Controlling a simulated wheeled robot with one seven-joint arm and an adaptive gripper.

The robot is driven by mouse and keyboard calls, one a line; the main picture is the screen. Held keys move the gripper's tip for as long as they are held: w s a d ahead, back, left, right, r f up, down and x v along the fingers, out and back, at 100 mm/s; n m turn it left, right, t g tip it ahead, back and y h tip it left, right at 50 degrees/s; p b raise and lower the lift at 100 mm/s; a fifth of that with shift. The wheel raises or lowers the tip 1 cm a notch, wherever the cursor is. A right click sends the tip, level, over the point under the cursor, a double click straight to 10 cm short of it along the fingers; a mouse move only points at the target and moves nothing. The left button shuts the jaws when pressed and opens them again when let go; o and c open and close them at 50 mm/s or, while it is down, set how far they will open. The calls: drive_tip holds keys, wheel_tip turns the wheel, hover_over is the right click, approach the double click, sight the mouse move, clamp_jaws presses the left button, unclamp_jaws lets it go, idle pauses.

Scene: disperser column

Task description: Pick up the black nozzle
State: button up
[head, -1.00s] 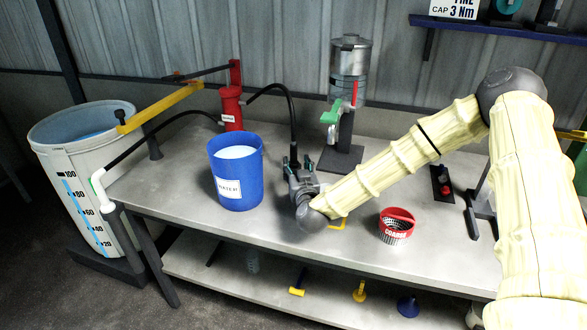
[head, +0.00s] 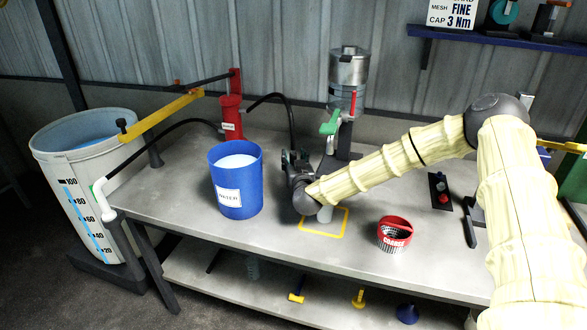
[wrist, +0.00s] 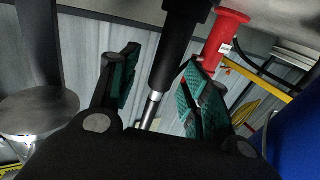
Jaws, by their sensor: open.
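The black nozzle (wrist: 180,55) shows in the wrist view as a dark cylinder with a narrow metal tip (wrist: 150,108) pointing down. In the picture it lies between the two green-padded fingers of my gripper (wrist: 162,85), with gaps on both sides. My gripper is open. I cannot tell how far the nozzle is from the fingers in depth. In the head view, a black hose (head: 290,118) arches from the red pump (head: 231,115) and drops behind my gripper (head: 290,158). The nozzle's lower end is hidden there.
A blue water bucket (head: 238,185) stands close left of my gripper. Behind it is a metal canister (head: 347,68) with a green lever (head: 331,123). The large grey barrel (head: 92,205) is at left.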

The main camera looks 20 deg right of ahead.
drive_tip(key=shift+w, duration=0.7)
clamp_jaws()
drive_tip(key=shift+r, duration=0.15)
